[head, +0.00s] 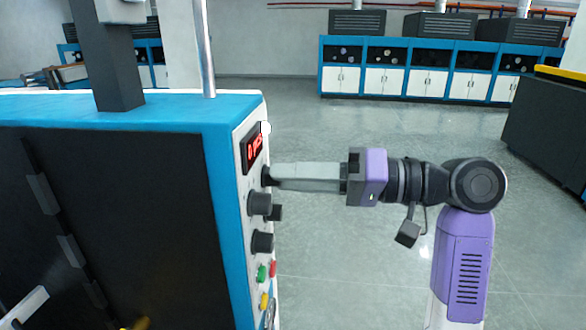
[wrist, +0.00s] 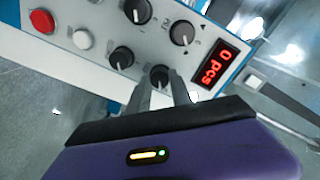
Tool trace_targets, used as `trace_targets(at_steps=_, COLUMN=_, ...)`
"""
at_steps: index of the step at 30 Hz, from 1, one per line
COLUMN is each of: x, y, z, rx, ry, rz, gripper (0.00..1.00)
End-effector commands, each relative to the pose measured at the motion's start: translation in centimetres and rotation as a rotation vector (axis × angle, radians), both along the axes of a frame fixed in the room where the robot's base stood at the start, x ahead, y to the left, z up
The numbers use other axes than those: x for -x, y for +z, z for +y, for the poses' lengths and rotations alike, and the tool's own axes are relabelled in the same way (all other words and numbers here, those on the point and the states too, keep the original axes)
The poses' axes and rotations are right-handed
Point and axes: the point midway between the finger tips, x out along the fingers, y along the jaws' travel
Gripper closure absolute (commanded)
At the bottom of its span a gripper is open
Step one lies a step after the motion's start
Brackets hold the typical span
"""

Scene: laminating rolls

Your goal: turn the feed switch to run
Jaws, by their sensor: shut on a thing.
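The control panel (head: 251,225) on the side of the blue and black machine carries several black knobs. My gripper (head: 275,177) reaches in level from the right. Its fingers are shut on a small black knob, the feed switch (wrist: 159,74), just below the red display. In the wrist view my gripper (wrist: 161,92) has one finger on each side of this knob. The fingers partly hide the knob, and its lettering and exact setting cannot be read.
The red display (wrist: 215,68) reads "0 pcs". Other black knobs (wrist: 122,58) sit close beside the held one. A red button (wrist: 42,21) and a green button (head: 262,272) are lower on the panel.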

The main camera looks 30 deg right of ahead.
Motion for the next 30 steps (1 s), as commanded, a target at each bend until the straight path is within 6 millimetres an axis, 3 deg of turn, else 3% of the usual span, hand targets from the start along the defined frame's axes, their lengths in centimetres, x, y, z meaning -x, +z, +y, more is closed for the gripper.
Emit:
trace_targets(at_steps=12, x=-0.1, y=0.1, z=-0.2, rx=-0.007, ry=-0.005, rz=0.006, gripper=1.00)
trace_targets(at_steps=13, x=-0.1, y=0.1, z=-0.1, rx=-0.007, ry=-0.005, rz=0.006, gripper=0.72)
trace_targets(at_steps=16, x=-0.1, y=0.1, z=-0.1, rx=-0.007, ry=-0.004, rz=0.006, gripper=0.53)
trace_targets(at_steps=26, x=0.0, y=0.0, z=-0.2, rx=-0.006, ry=-0.002, rz=0.006, gripper=0.52)
trace_targets(at_steps=30, x=0.7, y=-0.1, z=-1.2, rx=-0.006, ry=-0.006, rz=0.005, gripper=0.52)
